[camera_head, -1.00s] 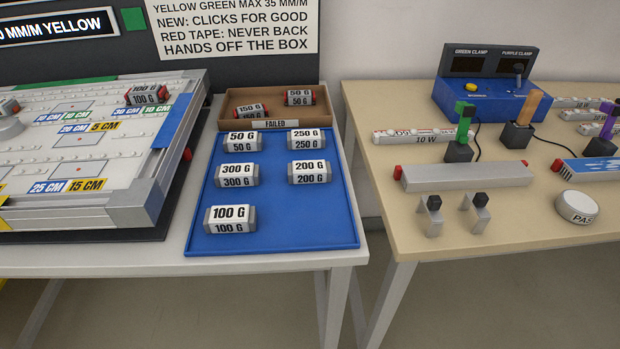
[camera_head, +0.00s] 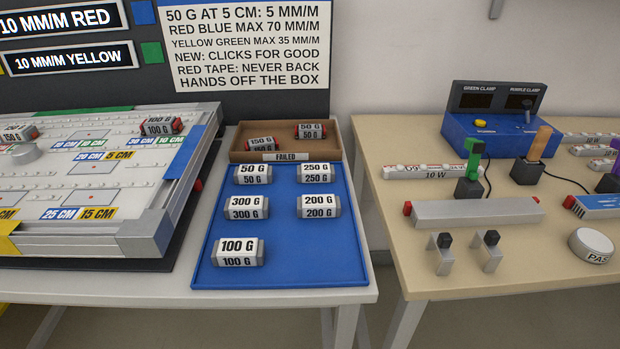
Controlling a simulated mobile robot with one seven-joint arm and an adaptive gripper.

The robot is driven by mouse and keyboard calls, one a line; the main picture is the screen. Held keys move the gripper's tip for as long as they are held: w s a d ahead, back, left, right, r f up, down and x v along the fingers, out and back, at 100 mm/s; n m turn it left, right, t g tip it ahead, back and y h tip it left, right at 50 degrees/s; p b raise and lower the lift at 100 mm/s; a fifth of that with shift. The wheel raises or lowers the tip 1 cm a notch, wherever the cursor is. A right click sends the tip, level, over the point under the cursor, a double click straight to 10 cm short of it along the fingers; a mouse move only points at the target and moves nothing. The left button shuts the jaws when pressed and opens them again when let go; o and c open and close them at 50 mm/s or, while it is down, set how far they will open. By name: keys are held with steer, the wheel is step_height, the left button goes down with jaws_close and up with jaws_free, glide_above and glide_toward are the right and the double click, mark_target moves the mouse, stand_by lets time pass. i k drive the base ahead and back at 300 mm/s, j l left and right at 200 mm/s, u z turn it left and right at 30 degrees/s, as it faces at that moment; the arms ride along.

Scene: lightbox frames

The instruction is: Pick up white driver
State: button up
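Nothing in view is plainly marked as the white driver. A slim white bar with red print, labelled "10 W" (camera_head: 420,172), lies on the wooden table (camera_head: 450,270) at the right, left of and partly behind a green-topped clamp (camera_head: 472,160). Several similar white bars, one of them here (camera_head: 590,137), lie at the far right and are partly cut off by the picture's edge. I cannot tell which of these is the driver. My gripper is not in view.
A blue control box (camera_head: 493,118), a grey bar with red ends (camera_head: 475,212), two small metal brackets and a round white button (camera_head: 592,245) share the table. Left, a blue tray (camera_head: 285,250) holds several weights, before a brown failed bin (camera_head: 240,143). A gap separates the tables.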

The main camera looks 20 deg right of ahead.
mark_target(262, 173)
steer(key=l+u, duration=0.2)
steer(key=l, duration=0.4)
steer(key=l+u, duration=0.25)
steer(key=l, duration=0.3)
steer(key=k+l+u, duration=0.2)
steer(key=l, duration=0.4)
steer(key=i+l+u, duration=0.1)
steer(key=l, duration=0.15)
steer(key=i+l+u, duration=0.15)
steer(key=l, duration=0.15)
steer(key=i+l+u, duration=0.1)
steer(key=l, duration=0.15)
